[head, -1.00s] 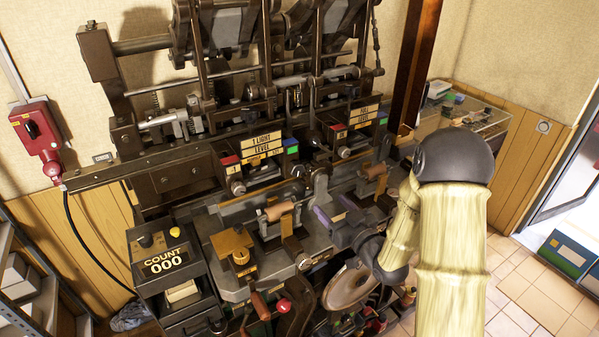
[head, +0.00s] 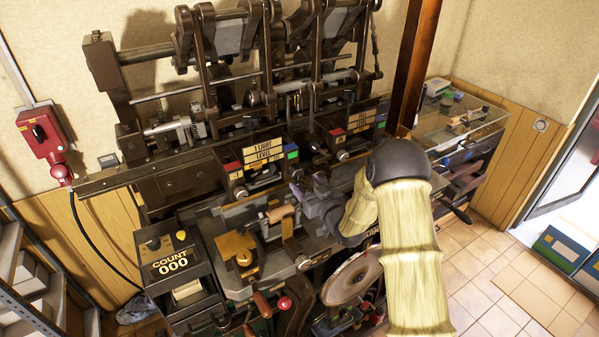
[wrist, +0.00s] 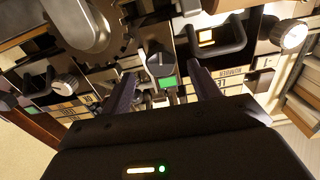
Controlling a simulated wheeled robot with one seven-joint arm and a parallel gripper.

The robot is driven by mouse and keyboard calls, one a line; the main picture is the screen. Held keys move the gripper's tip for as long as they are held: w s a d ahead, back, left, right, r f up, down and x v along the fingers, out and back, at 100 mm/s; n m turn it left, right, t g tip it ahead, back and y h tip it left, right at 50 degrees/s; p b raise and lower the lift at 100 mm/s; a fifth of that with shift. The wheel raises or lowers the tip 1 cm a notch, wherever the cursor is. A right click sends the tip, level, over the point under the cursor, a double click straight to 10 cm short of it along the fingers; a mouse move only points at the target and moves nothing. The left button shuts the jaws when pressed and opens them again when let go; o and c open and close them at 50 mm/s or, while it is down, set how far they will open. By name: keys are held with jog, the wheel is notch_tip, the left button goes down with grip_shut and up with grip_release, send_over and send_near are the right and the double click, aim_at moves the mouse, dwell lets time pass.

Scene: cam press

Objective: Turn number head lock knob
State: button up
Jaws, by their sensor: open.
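My gripper (head: 308,188) is open and empty, in front of the press between its two label panels. In the wrist view its two dark fingers (wrist: 163,72) point into the machine. A dark round knob (wrist: 158,58) with a slot-like mark shows between the fingertips, beyond a small green block (wrist: 168,82). The gripper does not visibly hold it. Two lighter knobs also show, one at the right (wrist: 291,35) and one at the left (wrist: 65,86). I cannot tell by any label which knob is the number head lock knob.
The left label panel (head: 265,150) and frame bars stand close to the gripper. A large wheel (head: 352,278) sits below my arm. A red switch box (head: 42,133) hangs on the wall.

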aim_at(299, 176)
jog(key=shift+p+x, duration=0.8)
jog(key=shift+x, duration=1.45)
jog(key=c, duration=1)
